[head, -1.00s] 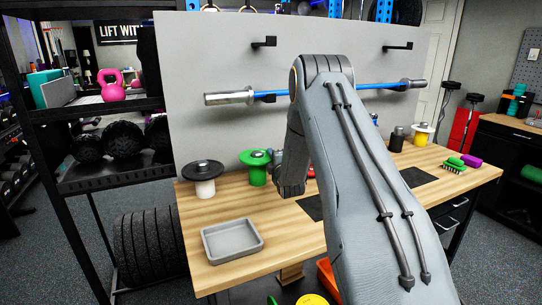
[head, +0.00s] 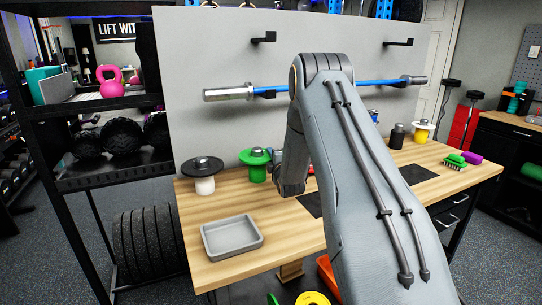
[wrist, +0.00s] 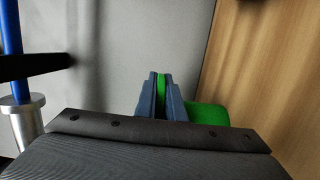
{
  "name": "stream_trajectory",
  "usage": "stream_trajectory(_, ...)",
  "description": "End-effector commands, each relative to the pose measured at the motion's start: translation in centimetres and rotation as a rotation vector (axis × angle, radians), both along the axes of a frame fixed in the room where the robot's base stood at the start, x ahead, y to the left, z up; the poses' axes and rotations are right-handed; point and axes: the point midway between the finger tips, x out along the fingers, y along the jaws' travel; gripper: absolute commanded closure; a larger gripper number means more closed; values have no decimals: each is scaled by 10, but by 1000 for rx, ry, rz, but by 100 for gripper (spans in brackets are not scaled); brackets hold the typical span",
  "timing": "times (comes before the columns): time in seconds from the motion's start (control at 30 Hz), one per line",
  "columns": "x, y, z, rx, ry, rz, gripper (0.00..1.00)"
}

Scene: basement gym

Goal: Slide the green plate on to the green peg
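The green stand (wrist: 207,114) shows just right of the fingers. I cannot tell whether the plate rests fully on the stand.
A white stand with a black plate (head: 202,165) is to the left. A grey tray (head: 232,236) lies at the front left. A yellow stand (head: 421,132) is at the right. A blue-shafted bar (head: 360,86) hangs on the grey panel (head: 215,60) behind. Bench between tray and stands is clear.

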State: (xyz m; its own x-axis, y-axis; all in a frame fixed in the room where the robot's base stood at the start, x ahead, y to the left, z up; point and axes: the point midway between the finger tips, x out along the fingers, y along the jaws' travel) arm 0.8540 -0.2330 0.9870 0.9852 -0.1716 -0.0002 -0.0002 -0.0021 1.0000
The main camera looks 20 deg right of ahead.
Motion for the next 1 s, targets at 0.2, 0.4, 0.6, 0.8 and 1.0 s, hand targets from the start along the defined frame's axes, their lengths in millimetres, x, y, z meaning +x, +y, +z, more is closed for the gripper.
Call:
stream_trajectory(0.2, 1, 0, 2, -1, -4, 0, 70)
stream_trajectory(0.4, -1, 0, -2, 1, 5, 0, 70)
stream_trajectory(0.6, -15, 2, -1, 0, 2, 0, 70)
stream_trajectory(0.8, -46, 8, -1, 1, 1, 0, 70)
stream_trajectory(1.0, -70, 12, 0, 0, -2, 0, 70)
